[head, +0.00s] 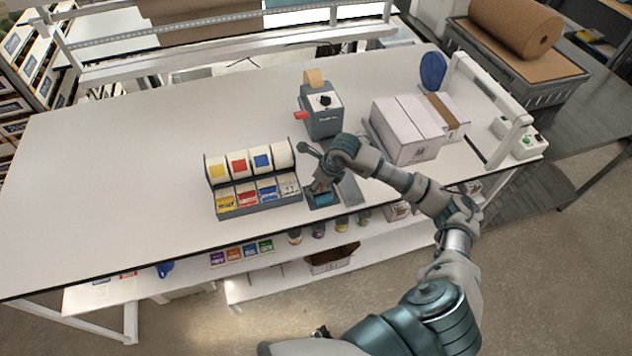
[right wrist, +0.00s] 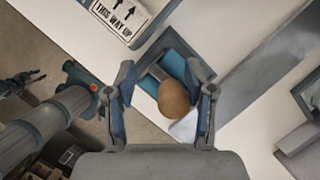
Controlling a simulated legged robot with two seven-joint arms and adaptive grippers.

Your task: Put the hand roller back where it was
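The hand roller has a blue roller (head: 323,199) and a rounded brown wooden handle (right wrist: 174,98). The roller lies in a dark tray (right wrist: 146,84) near the table's front edge, right of the label dispenser. My right gripper (right wrist: 163,96) is open over it, with its fingers apart on either side of the handle. The handle is closer to the right-hand finger in the right wrist view, and I see no grip on it. In the head view my right gripper (head: 317,186) partly hides the tray. My left gripper (right wrist: 28,82) shows small at the left of the right wrist view, with spread prongs.
The dispenser (head: 258,206) of label rolls stands just left of the tray. A grey tape machine (head: 321,117) stands behind it. White boxes (head: 408,130) and a white arch (head: 492,95) are to the right.

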